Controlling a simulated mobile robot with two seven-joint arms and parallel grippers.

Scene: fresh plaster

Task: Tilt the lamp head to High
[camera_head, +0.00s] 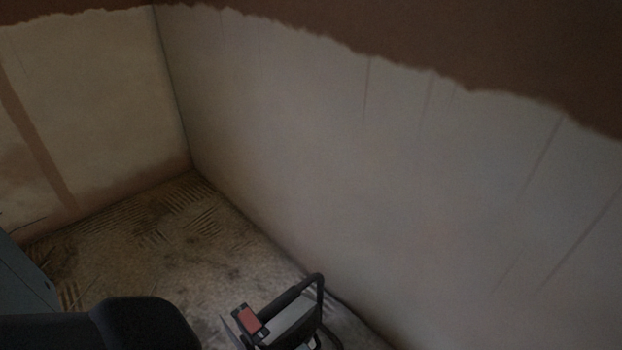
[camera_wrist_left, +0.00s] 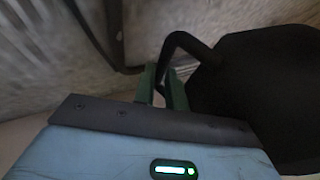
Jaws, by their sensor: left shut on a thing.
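The work lamp (camera_head: 290,322) stands low at the bottom of the head view, near the foot of the right wall. It has a grey panel, a black tube frame and a red block, and its lower part is cut off by the picture edge. In the left wrist view the green fingers of my left gripper (camera_wrist_left: 163,86) are closed around a thin black bent bar (camera_wrist_left: 184,37). The bar runs to a large black shape (camera_wrist_left: 262,90), whose nature I cannot tell. No level marking is readable. My right gripper is in neither view.
The plastered right wall (camera_head: 380,180) rises close behind the lamp and meets the left wall (camera_head: 95,100) in a corner. The dusty, patterned floor (camera_head: 190,235) is clear between the lamp and the corner.

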